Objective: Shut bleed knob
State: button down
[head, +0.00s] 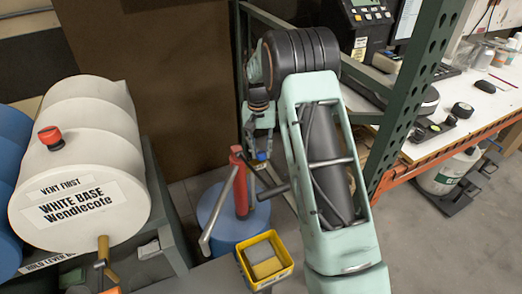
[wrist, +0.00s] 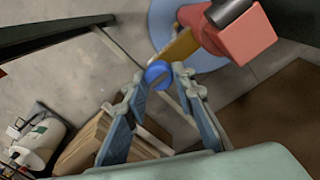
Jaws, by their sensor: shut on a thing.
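The bleed knob, a small round blue knob (wrist: 156,72), sits between my gripper's fingertips (wrist: 159,80) in the wrist view. The fingers are shut on it at their tips. In the head view the blue knob (head: 262,156) shows just below my gripper, to the right of the red pump (head: 239,180). The pump body (wrist: 240,30) also shows in the wrist view, with a brass-coloured part (wrist: 181,46) between it and the knob. How far the knob is turned cannot be seen.
The pump stands on a blue drum (head: 214,212) with a grey lever slanting left. A yellow bin (head: 285,245) with sponges is in front. A white labelled drum (head: 80,165) lies at left. A green rack post (head: 415,90) and workbench (head: 490,125) stand at right.

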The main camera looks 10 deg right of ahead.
aim_at(259, 152)
jog(key=c, duration=1.6)
grip_release()
jog(key=shift+r, duration=0.1)
notch_tip(259, 152, up, 12)
jog(key=shift+a, duration=0.25)
